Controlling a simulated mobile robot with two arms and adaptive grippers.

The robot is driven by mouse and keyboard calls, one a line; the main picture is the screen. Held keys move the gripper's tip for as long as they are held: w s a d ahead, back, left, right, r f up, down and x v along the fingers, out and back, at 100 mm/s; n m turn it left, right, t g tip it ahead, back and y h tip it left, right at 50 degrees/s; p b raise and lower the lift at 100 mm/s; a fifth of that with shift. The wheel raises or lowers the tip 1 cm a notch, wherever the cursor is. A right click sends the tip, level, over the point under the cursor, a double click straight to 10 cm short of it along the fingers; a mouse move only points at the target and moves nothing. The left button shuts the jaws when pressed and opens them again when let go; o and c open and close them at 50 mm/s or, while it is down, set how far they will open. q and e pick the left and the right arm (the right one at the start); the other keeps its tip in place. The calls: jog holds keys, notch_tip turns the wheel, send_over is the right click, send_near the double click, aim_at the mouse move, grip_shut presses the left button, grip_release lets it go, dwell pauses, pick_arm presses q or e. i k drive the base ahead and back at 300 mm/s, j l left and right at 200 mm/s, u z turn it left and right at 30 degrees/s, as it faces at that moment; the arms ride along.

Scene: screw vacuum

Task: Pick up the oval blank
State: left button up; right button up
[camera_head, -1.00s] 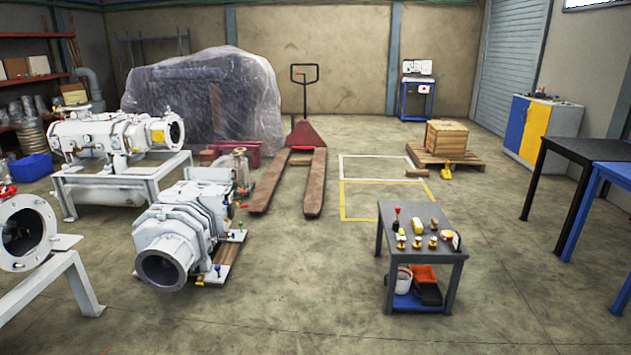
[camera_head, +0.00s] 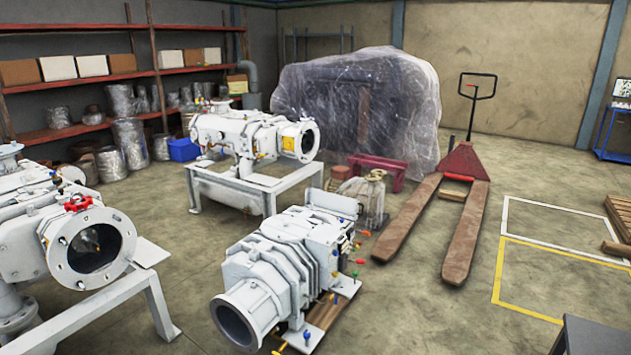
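I cannot make out an oval blank in the head view. A white pump with a round open flange (camera_head: 238,322) sits on the floor at the lower middle, with small coloured handles along its right side. A second white pump (camera_head: 255,138) stands on a white frame behind it. A third one (camera_head: 85,243) with a red handwheel is at the left edge. Only a dark corner of the tool table (camera_head: 592,336) shows at the bottom right; its top with the small items is out of frame. Neither of my grippers is in view.
A red pallet jack (camera_head: 464,165) with long forks stands right of centre. A plastic-wrapped bulk (camera_head: 355,105) is behind. Shelves (camera_head: 150,74) line the left wall. A blue bin (camera_head: 184,150) stands near them. Floor inside the yellow marking (camera_head: 545,280) is clear.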

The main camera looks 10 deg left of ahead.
aim_at(290, 227)
jog(key=i+j+u, duration=0.2)
jog(key=i+u, duration=0.75)
jog(key=i+l+u, duration=0.15)
jog(key=i+u, duration=0.35)
jog(key=i+j+z, duration=0.15)
jog(key=i, duration=0.3)
jog(key=i+j+z, duration=0.15)
jog(key=i, duration=0.25)
jog(key=i+j+z, duration=0.1)
jog(key=z, duration=0.3)
jog(key=i+j+z, duration=0.1)
jog(key=z, duration=0.3)
jog(key=j+z, duration=0.25)
jog(key=z, duration=0.2)
jog(key=i+j+z, duration=0.1)
jog(key=z, duration=0.3)
jog(key=j, duration=0.1)
